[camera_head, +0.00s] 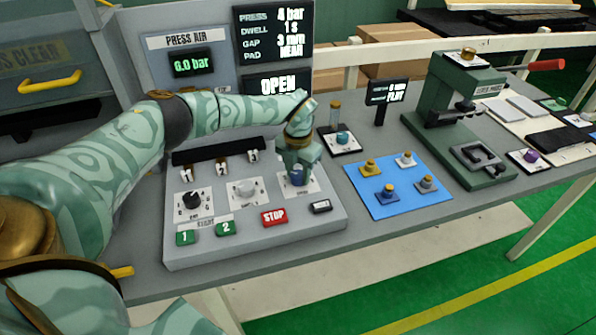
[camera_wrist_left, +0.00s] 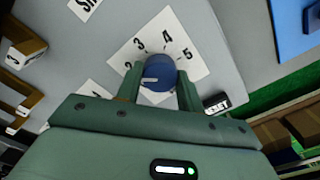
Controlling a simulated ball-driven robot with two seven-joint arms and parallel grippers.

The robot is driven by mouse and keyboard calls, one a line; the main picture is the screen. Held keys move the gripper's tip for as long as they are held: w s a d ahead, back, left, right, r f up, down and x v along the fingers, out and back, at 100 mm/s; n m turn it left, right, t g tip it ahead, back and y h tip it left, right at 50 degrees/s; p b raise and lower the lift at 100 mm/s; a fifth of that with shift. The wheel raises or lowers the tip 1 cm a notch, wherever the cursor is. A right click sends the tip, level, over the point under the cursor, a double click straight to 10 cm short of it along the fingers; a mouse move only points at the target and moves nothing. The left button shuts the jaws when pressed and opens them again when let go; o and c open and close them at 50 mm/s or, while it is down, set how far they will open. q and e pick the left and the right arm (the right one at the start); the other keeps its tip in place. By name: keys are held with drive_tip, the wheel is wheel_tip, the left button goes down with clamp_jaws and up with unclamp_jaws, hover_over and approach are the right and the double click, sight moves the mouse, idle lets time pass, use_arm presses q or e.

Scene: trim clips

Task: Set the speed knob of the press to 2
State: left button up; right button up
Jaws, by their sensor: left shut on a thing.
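The press's control panel (camera_head: 255,232) sits on the bench with three knobs on white dial cards. My left gripper (camera_head: 298,168) points down at the rightmost one, a blue knob (camera_head: 297,180). In the left wrist view, the blue knob (camera_wrist_left: 157,72) is between the two green fingers, which are shut on its sides. Its white mark points left in that view. The dial card (camera_wrist_left: 150,38) shows 3, 4 and 5 around the knob; the gripper covers its near part. I cannot read the card's label. My right gripper is not in view.
A black knob (camera_head: 192,200) and a white knob (camera_head: 244,189) stand left of the blue one. Green start buttons, a red STOP button (camera_head: 274,217) and a RESET button (camera_head: 320,206) are in front. A blue mat (camera_head: 390,205) with several small parts lies right of the panel.

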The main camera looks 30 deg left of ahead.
sight(298, 174)
use_arm(q)
drive_tip(key=o, duration=1)
wheel_tip(298, 174, up, 16)
drive_tip(key=shift+r+p, duration=0.15)
drive_tip(key=shift+p, duration=1.1)
